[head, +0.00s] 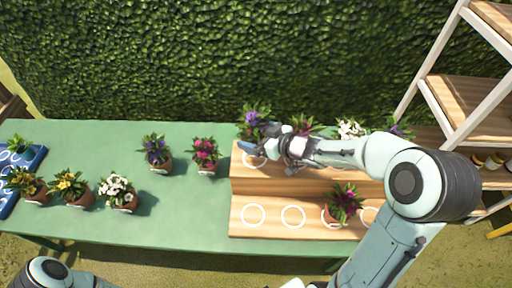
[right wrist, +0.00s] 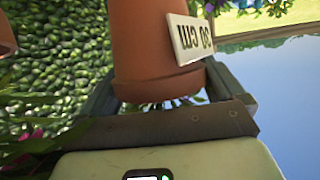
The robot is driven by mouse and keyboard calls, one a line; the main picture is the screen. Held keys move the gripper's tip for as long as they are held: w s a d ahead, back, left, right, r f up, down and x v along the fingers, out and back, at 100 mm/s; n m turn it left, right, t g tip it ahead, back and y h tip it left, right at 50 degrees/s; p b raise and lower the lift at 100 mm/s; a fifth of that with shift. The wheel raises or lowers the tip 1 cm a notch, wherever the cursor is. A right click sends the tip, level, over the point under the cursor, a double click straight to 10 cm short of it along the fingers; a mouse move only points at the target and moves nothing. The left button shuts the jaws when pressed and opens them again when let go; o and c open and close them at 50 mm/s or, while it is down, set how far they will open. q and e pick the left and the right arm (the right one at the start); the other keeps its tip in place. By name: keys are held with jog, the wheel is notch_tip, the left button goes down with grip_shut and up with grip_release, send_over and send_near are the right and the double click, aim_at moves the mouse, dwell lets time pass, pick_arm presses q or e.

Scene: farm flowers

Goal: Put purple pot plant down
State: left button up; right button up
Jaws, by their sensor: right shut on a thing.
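The purple pot plant (head: 254,117) is at the left end of the upper step of the wooden stand (head: 245,185). My right gripper (head: 268,143) reaches it from the right and is shut on its pot. In the right wrist view the terracotta pot (right wrist: 150,45) with a white label (right wrist: 188,38) sits between the fingers. A white ring (head: 254,161) shows on the upper step just below the plant in the picture. I cannot tell whether the pot touches the step. My left gripper is out of view.
A magenta plant (head: 305,125), a white one (head: 350,129) and another purple one (head: 399,128) stand along the upper step. A magenta plant (head: 343,202) stands on the lower step beside bare rings. Several pots stand left on the green table (head: 190,220). A shelf (head: 468,100) rises right.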

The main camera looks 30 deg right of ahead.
aim_at(255, 143)
jog(key=shift+w+f, duration=0.2)
jog(key=shift+f, duration=0.05)
jog(key=f, duration=0.1)
jog(key=f+b, duration=0.1)
jog(key=f, duration=0.1)
jog(key=shift+w+f, duration=0.3)
jog(key=shift+f, duration=0.1)
jog(key=shift+s, duration=0.2)
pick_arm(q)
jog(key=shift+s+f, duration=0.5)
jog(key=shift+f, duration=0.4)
pick_arm(e)
jog(key=shift+w+f, duration=0.1)
jog(key=shift+w, duration=0.05)
